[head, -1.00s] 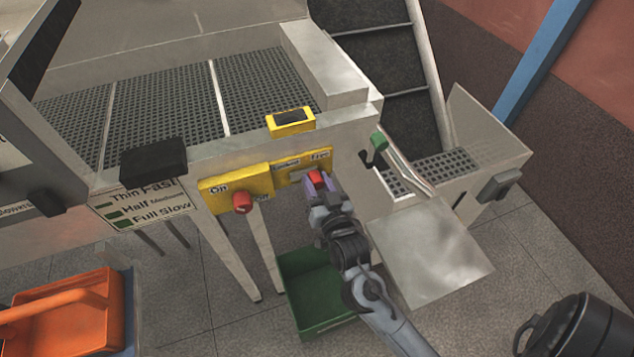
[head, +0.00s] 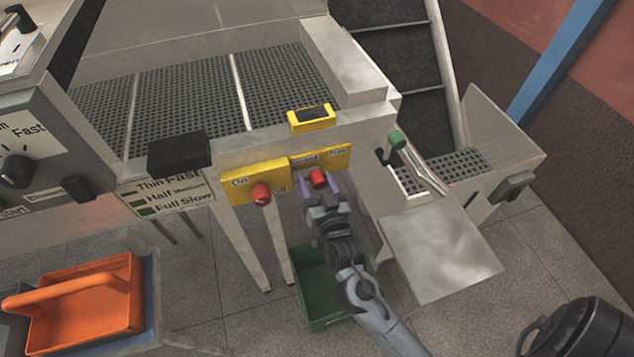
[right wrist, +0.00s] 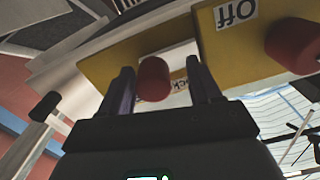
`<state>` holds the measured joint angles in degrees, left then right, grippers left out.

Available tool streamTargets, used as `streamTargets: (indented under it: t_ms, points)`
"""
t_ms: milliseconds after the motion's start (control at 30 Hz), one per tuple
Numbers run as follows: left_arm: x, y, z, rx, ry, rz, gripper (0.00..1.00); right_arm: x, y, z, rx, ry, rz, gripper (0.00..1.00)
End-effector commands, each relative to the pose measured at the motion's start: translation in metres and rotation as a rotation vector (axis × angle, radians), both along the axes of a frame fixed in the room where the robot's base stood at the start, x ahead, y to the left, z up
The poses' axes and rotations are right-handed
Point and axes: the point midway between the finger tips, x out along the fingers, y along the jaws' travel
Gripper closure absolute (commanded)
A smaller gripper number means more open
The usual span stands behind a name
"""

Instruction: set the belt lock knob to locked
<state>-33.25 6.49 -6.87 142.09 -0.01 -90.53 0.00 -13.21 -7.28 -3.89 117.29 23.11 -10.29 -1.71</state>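The belt lock knob (head: 318,178) is red and sits on the yellow panel (head: 338,163) at the machine's front, below a left label and the "Free" label (head: 338,153). In the right wrist view the knob (right wrist: 153,78) hides part of a label whose letters "ck" show. My right gripper (head: 319,187) is at the knob from below. In the right wrist view my right gripper's purple fingers (right wrist: 162,88) stand open on either side of the knob, with a visible gap at least on the right. My left gripper is not in view.
A green-ended lever (head: 397,140) stands to the right. A green bin (head: 318,290) is below, and an orange carrier (head: 90,305) is at the lower left.

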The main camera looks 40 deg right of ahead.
Motion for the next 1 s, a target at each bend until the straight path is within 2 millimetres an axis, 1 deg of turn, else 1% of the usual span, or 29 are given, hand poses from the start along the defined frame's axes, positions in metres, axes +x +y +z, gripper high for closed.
streamTargets:
  t_ms: [167, 333, 467, 700, 800, 1000]
  points:
    - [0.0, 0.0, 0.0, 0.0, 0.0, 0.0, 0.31, -0.001, -0.001, 0.0, 0.0, -0.001, -0.002, 0.37]
    - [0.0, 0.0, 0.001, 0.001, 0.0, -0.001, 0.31, -0.01, 0.003, 0.0, 0.0, 0.0, -0.002, 0.37]
    - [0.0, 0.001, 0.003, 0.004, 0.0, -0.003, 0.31, -0.027, 0.009, 0.0, 0.001, 0.002, -0.003, 0.37]
    - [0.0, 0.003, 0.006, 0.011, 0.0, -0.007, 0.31, -0.065, 0.024, -0.001, 0.001, 0.004, 0.0, 0.37]
    - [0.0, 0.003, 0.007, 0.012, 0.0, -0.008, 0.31, -0.078, 0.029, 0.0, 0.0, 0.003, -0.001, 0.37]
    - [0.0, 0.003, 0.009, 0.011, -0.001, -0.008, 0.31, -0.096, 0.036, 0.0, -0.001, 0.001, -0.001, 0.37]
